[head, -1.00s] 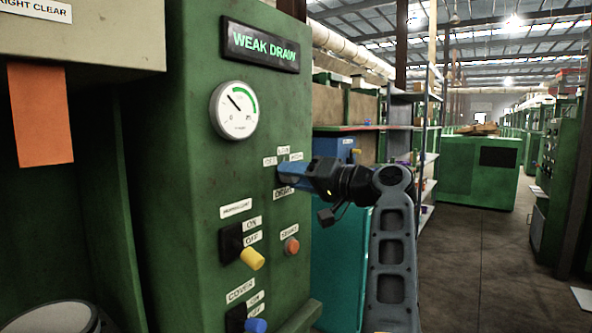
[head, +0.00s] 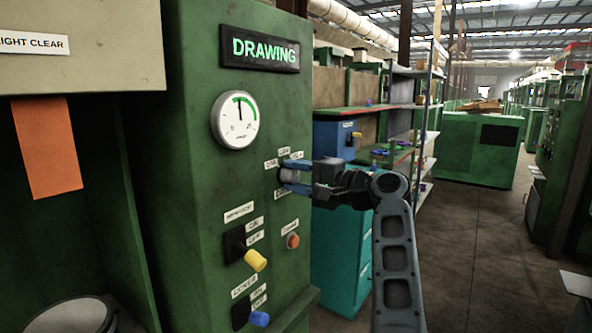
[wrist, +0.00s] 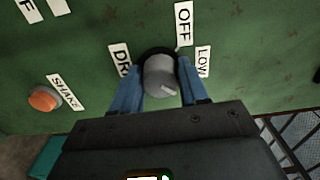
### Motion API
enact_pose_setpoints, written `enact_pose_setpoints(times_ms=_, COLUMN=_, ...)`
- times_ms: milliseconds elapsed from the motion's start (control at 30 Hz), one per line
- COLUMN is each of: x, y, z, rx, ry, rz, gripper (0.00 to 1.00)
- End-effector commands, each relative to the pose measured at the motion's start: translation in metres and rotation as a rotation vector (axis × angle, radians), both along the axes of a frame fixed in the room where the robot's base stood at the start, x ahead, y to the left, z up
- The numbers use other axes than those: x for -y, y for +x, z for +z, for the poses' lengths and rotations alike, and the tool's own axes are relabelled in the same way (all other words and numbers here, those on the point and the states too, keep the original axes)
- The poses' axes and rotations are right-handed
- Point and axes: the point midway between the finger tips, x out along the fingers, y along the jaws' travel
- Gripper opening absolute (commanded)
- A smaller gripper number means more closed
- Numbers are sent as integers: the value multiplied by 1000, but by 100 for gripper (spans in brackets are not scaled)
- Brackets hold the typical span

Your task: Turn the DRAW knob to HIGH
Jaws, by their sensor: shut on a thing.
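The DRAW knob (wrist: 160,77) is a grey round knob on a dark base on the green panel. In the wrist view its light pointer mark aims to the lower right, past the LOW label (wrist: 203,62). The OFF label (wrist: 184,24) is above it and the DRAW label (wrist: 121,60) is to its left. The HIGH label is hidden in the wrist view. My gripper (head: 292,175) has its blue fingers on both sides of the knob, shut on it. The display (head: 262,48) reads DRAWING. The gauge (head: 235,120) needle stands nearly upright, by the start of its green arc.
Below on the panel are a yellow-handled switch (head: 254,260), a blue-handled switch (head: 258,318) and an orange SHAKE button (head: 292,241). An orange flap (head: 46,147) hangs at the left. Shelves (head: 400,135) stand behind my arm. The aisle floor (head: 480,250) at the right is clear.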

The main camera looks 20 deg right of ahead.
Motion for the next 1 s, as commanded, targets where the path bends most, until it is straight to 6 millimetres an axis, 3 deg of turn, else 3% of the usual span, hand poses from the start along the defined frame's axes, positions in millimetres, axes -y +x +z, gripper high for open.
enact_pose_setpoints(times_ms=600, x=3, y=0, z=0, rx=-27, ry=37, rz=-5, gripper=13)
enact_pose_setpoints(times_ms=633, x=3, y=0, z=0, rx=-27, ry=37, rz=-5, gripper=45)
enact_pose_setpoints(times_ms=900, x=1, y=0, z=0, rx=-26, ry=36, rz=-3, gripper=69)
enact_pose_setpoints(times_ms=1000, x=1, y=0, z=0, rx=-26, ry=36, rz=-2, gripper=69)
